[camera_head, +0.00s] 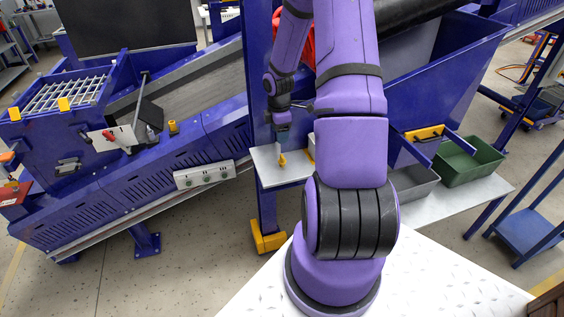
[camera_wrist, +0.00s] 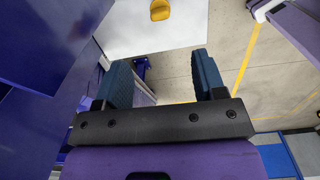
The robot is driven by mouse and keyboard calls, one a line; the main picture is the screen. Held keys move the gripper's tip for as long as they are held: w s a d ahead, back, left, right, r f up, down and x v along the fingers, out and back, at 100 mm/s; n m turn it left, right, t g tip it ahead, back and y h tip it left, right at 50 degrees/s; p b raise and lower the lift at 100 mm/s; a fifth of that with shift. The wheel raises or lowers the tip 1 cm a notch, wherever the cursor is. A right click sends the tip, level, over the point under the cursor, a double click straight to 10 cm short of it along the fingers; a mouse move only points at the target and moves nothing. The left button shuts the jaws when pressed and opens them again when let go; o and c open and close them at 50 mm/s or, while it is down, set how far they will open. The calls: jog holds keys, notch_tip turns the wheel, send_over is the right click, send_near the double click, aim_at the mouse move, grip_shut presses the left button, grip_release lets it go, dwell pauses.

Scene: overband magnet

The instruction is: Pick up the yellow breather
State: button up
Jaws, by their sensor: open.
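A small yellow part (camera_head: 282,160), which looks like the breather, stands on a pale metal shelf (camera_head: 266,172) beside the blue post.
A blue post (camera_head: 258,100) rises close beside the shelf. Another yellow fitting (camera_head: 172,127) sits on the blue conveyor frame (camera_head: 200,140). Grey (camera_head: 412,186) and green (camera_head: 468,162) bins stand at the right. Open floor shows beyond the shelf in the wrist view.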

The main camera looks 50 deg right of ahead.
aim_at(282, 156)
jog(key=shift+s+d+f, duration=0.15)
jog(key=shift+d+f, duration=0.05)
jog(key=shift+f, duration=0.4)
jog(key=shift+s+d+f, duration=0.1)
jog(key=shift+d+f, duration=0.05)
jog(key=shift+f, duration=0.4)
notch_tip(282, 156, down, 11)
jog(key=shift+r, duration=0.15)
jog(key=shift+c, duration=0.2)
jog(key=c, duration=1)
